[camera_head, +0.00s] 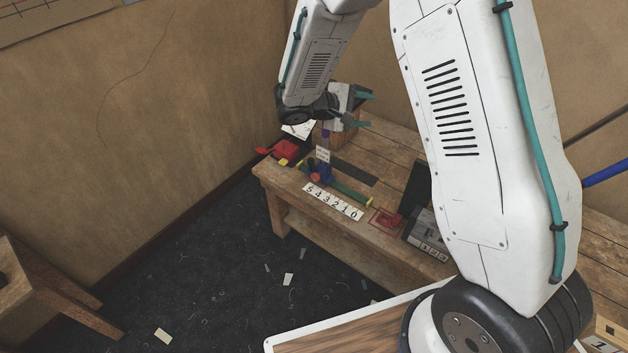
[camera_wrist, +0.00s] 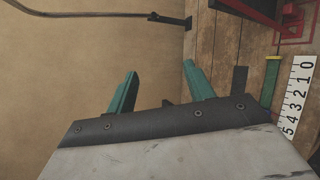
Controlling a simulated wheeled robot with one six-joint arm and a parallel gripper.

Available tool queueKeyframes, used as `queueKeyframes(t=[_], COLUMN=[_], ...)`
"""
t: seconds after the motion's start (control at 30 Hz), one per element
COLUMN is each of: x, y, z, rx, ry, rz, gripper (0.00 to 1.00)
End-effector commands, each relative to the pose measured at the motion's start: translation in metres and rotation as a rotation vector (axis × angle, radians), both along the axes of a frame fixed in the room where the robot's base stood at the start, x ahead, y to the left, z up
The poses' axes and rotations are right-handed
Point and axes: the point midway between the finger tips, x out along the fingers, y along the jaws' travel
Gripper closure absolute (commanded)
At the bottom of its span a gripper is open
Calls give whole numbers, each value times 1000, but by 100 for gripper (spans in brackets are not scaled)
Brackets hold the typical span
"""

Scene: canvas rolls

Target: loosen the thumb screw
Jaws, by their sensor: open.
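A small blue fixture (camera_head: 322,172) sits on the wooden bench, with a green bar (camera_head: 350,193) running from it towards the lower right. A small orange-red knob (camera_head: 315,177) on the fixture's front may be the thumb screw; it is too small to be sure. The green bar also shows in the wrist view (camera_wrist: 271,80), but the knob cannot be made out there. My gripper (camera_head: 367,110) is open and empty, above the bench's back part, up and to the right of the fixture. Its two teal fingers stand apart in the wrist view (camera_wrist: 158,80).
A white number strip (camera_head: 333,202) lies along the green bar. A red object (camera_head: 284,150) stands at the bench's left end, another red piece (camera_head: 388,218) lies in a red outline, and a grey device (camera_head: 427,235) is beside it. A wall rises behind.

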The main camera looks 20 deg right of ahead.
Motion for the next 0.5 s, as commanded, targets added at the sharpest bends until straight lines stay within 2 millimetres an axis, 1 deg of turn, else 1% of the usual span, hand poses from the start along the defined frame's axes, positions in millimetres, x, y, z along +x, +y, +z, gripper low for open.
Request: queueKeyframes(t=[0.03, 0.07, 0.1, 0.17, 0.2, 0.23, 0.27, 0.3, 0.37, 0.4, 0.47, 0.5], x=[15, 24, 35, 50, 58, 64, 69, 75, 80, 82, 83, 82], y=[9, 14, 20, 32, 40, 47, 53, 62, 76, 85, 97, 104], z=[-26, -40, -59, -88, -109, -126, -142, -165, -200, -222, -254, -273], rx=[-38, -59, -86, -122, -142, -156, -169, -184, -201, -210, -218, -220], ry=[16, 17, 21, 24, 26, 28, 29, 32, 36, 38, 41, 43], rz=[56, 92, 139, 215, 266, 306, 345, 400, 479, 532, 604, 648], gripper=[47, 47, 47, 47, 47, 47, 47, 47, 47, 47, 47, 47])
